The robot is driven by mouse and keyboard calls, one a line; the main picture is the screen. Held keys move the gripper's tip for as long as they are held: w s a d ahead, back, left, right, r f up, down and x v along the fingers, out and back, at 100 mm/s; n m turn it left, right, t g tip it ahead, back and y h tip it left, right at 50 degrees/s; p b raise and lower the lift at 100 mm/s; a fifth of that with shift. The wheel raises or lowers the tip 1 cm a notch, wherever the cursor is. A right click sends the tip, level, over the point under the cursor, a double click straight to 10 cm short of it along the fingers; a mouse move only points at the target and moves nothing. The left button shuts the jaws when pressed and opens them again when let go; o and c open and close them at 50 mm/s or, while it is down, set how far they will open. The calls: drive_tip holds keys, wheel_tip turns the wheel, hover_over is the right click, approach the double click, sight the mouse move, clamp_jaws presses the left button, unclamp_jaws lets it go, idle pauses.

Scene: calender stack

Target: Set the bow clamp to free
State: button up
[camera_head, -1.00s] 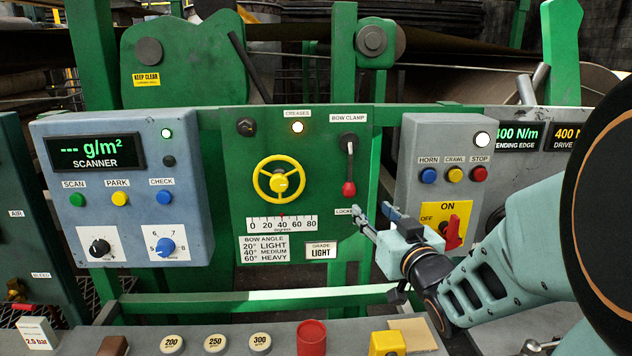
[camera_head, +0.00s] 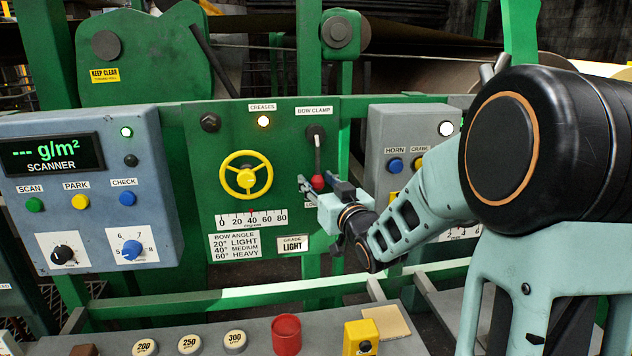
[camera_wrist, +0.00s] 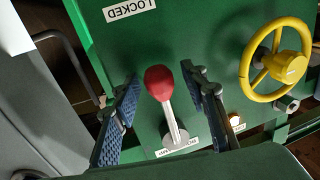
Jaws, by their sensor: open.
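The bow clamp lever (camera_head: 317,160) hangs from its pivot on the green panel, below the BOW CLAMP label (camera_head: 314,110). Its red knob (camera_head: 318,182) points down, toward the label partly hidden by my gripper in the head view. In the wrist view that label reads LOCKED (camera_wrist: 131,8), and the red knob (camera_wrist: 159,82) stands between my two blue-padded fingers. My gripper (camera_wrist: 165,110) is open, with a gap on both sides of the lever. In the head view my gripper (camera_head: 318,187) is at the knob's height, right in front of the panel.
A yellow handwheel (camera_head: 246,176) is left of the lever, with a degree scale (camera_head: 251,218) under it. A grey box with HORN and CRAWL buttons (camera_head: 395,165) is to the right. A red cup (camera_head: 286,335) and a yellow block (camera_head: 360,337) stand on the front ledge.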

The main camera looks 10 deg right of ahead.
drive_tip(key=shift+w, duration=0.1)
drive_tip(key=shift+c, duration=0.4)
clamp_jaws()
drive_tip(key=shift+d, duration=0.1)
drive_tip(key=shift+d+n+b, duration=0.55)
drive_tip(key=shift+n, duration=0.15)
drive_tip(key=d+n, duration=0.1)
drive_tip(key=n, duration=0.1)
drive_tip(key=d+r+n, duration=0.1)
drive_tip(key=d, duration=0.1)
drive_tip(key=d+r+n+g+b, duration=0.1)
drive_tip(key=d+n, duration=0.1)
drive_tip(key=shift+r+n+h, duration=0.1)
drive_tip(key=shift+n+h, duration=0.2)
drive_tip(key=shift+h, duration=0.1)
drive_tip(key=shift+d+r+n, duration=0.5)
drive_tip(key=shift+d+n, duration=0.1)
drive_tip(key=shift+n, duration=0.1)
drive_tip(key=shift+o, duration=0.4)
unclamp_jaws()
